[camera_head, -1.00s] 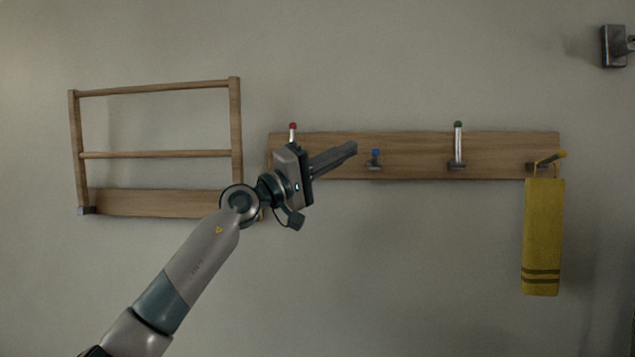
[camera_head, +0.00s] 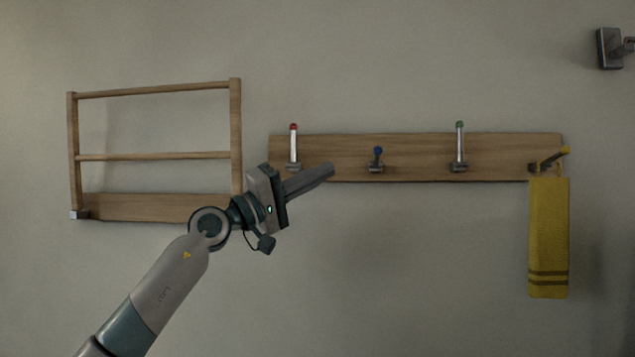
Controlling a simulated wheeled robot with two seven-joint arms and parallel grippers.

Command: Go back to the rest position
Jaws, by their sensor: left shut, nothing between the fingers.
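My left gripper (camera_head: 331,168) is shut and empty. In the head view it shows in front of the left part of the wooden hook board (camera_head: 510,158), with its fingers pointing right and slightly up. Its fingertips lie in the picture a little below and right of the red-tipped hook (camera_head: 293,140). My left arm comes in from the bottom left. My right gripper is not in view.
The board also bears a blue-tipped hook (camera_head: 377,155), a green-tipped hook (camera_head: 460,145) and a yellow-tipped hook (camera_head: 553,158) with a yellow towel (camera_head: 548,235) hanging from it. A wooden rack (camera_head: 155,157) is at left. A dark fixture (camera_head: 610,48) is at upper right. The wall below is clear.

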